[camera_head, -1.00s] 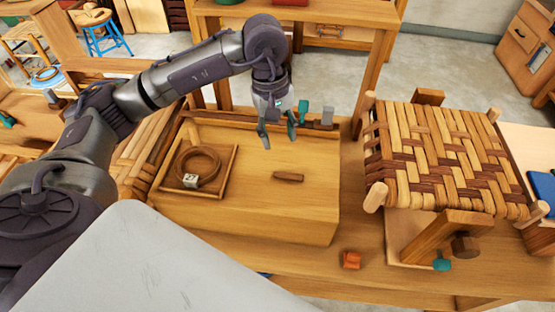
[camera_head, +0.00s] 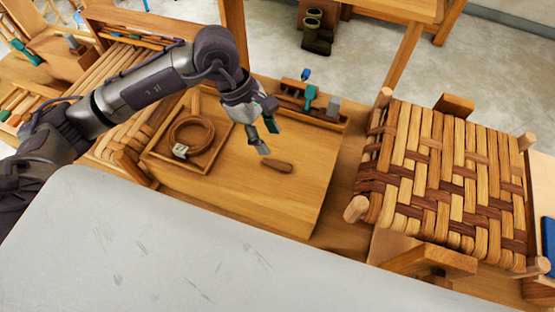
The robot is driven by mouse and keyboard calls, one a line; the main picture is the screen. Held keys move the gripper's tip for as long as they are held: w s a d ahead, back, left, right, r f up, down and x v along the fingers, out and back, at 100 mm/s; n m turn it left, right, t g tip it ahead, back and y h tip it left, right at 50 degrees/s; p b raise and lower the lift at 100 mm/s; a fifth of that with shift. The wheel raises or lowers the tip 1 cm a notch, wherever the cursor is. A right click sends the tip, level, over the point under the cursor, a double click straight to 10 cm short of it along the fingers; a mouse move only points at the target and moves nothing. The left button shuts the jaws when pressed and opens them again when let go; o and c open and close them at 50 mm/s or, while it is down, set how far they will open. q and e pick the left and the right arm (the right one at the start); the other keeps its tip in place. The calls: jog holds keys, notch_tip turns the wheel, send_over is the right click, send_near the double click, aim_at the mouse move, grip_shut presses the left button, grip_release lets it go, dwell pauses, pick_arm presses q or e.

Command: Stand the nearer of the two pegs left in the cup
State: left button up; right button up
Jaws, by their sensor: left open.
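A short brown wooden piece (camera_head: 278,166), which looks like a peg, lies on its side on the wooden bench top (camera_head: 285,200). My left gripper (camera_head: 265,138) is open and empty, with its fingers pointing down just above and beside the far left end of this piece. I cannot tell whether a fingertip touches it. I cannot make out a second loose peg or a clear cup. My right gripper is not in view.
A shallow wooden tray (camera_head: 155,159) holds a coiled ring and a small pale block. A wooden rack (camera_head: 325,122) with teal-handled and grey tools stands behind my gripper. A woven bark seat (camera_head: 440,185) is at the right. Bench top in front of the piece is clear.

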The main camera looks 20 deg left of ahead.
aim_at(282, 165)
pick_arm(q)
jog(key=x, duration=0.2)
jog(key=shift+d+f, duration=0.2)
jog(key=shift+f, duration=0.15)
jog(key=shift+d+f+p, duration=0.25)
jog(key=shift+f+p, duration=0.2)
jog(key=shift+f, duration=0.05)
jog(key=x, duration=0.1)
jog(key=p+x, duration=0.2)
jog(key=x, duration=0.1)
jog(key=shift+s+f, duration=0.15)
jog(key=shift+s, duration=0.15)
jog(key=shift+d+f, duration=0.1)
jog(key=shift+f, duration=0.3)
jog(key=c, duration=0.9)
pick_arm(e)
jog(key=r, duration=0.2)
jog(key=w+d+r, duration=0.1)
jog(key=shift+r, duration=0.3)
